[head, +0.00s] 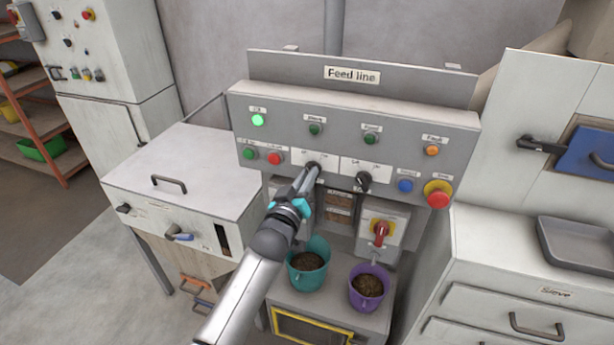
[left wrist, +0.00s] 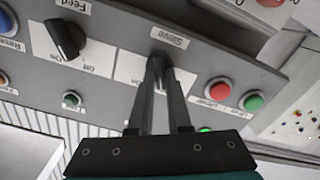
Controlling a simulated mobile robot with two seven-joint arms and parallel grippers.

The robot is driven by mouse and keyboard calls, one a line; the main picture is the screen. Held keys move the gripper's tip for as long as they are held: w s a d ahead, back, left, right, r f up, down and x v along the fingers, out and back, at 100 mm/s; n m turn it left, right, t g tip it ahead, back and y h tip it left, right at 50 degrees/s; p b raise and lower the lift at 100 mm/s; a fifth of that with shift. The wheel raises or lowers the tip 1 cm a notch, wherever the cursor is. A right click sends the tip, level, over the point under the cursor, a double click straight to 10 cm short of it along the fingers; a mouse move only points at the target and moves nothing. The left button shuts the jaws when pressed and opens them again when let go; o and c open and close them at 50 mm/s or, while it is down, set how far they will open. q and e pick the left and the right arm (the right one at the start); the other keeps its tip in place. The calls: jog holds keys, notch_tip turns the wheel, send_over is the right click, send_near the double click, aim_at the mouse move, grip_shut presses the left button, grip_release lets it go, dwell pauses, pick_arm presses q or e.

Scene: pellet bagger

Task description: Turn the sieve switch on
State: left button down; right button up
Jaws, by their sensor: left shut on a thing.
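The control panel (head: 350,110) stands under the "Feed line" sign. The sieve switch (left wrist: 158,58) is a black rotary knob on a white plate under a "Sieve" label in the left wrist view. My left gripper (left wrist: 160,72) is shut on this knob, with its two dark fingers on either side. In the head view my left gripper (head: 313,170) reaches the panel's lower row and mostly hides the knob, so its exact angle is unclear. My right gripper is not in view.
The black feed switch (head: 363,181) sits just right of the gripper. A red-topped emergency button (head: 438,194), blue button (head: 405,186) and red button (head: 274,158) are close by. A green lamp (head: 258,120) is lit. Teal (head: 309,276) and purple (head: 369,299) buckets stand below.

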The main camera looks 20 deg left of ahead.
pick_arm(q)
jog(key=m, duration=1)
jog(key=shift+d+m, duration=0.2)
jog(key=shift+m, duration=0.2)
dwell(0.4)
jog(key=c, duration=0.9)
grip_release()
jog(key=shift+o, duration=0.2)
jog(key=shift+s, duration=0.1)
jog(key=s, duration=1.5)
jog(key=shift+a, duration=0.25)
